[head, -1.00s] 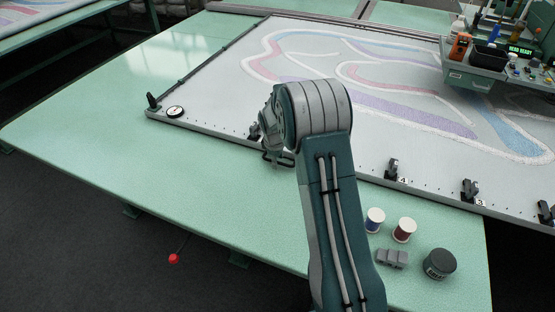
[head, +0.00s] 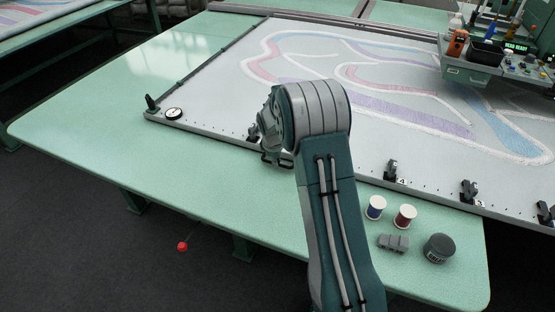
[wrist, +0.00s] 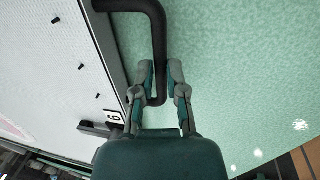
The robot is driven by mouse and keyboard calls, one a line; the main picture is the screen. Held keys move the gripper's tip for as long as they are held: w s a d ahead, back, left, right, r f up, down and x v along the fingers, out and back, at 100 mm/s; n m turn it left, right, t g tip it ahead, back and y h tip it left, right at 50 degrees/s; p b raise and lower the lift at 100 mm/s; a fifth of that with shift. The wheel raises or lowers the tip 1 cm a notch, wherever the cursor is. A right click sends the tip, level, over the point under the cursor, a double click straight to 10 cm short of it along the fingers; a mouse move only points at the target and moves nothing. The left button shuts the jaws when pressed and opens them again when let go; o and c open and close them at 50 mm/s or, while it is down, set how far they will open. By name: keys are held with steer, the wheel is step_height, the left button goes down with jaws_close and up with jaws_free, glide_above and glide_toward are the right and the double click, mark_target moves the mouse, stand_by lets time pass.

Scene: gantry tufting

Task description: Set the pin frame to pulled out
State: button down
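The pin frame (head: 215,137) is a wide grey-edged frame holding pale cloth with a pink, purple and blue design, lying on the green table. Pins line its near edge. A black bent handle (wrist: 157,35) sticks out from that edge in the wrist view. My gripper (wrist: 161,68) has one finger on each side of the handle's bar and looks shut on it. In the head view my gripper (head: 276,157) is at the near edge, partly hidden by my arm.
On the green table (head: 120,100), two thread spools (head: 375,208), a grey block (head: 393,243) and a dark jar (head: 439,248) stand close to the frame's near edge. A machine head (head: 480,75) hangs over the right side. A red knob (head: 182,246) shows below the table.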

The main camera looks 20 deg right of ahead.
steer(key=shift+s+a+f, duration=0.1)
steer(key=shift+s+a, duration=0.2)
steer(key=shift+a, duration=0.2)
steer(key=c, duration=1.1)
jaws_free()
steer(key=shift+a, duration=0.25)
steer(key=o, duration=0.4)
steer(key=shift+d, duration=0.2)
steer(key=shift+w+d, duration=0.15)
steer(key=shift+d, duration=0.65)
steer(key=shift+a+r, duration=0.25)
steer(key=shift+a, duration=0.3)
steer(key=r, duration=0.3)
steer(key=s+r, duration=0.1)
steer(key=r, duration=0.3)
steer(key=a+r, duration=0.1)
steer(key=r, duration=0.3)
steer(key=shift+s+r, duration=0.15)
steer(key=shift+s, duration=0.05)
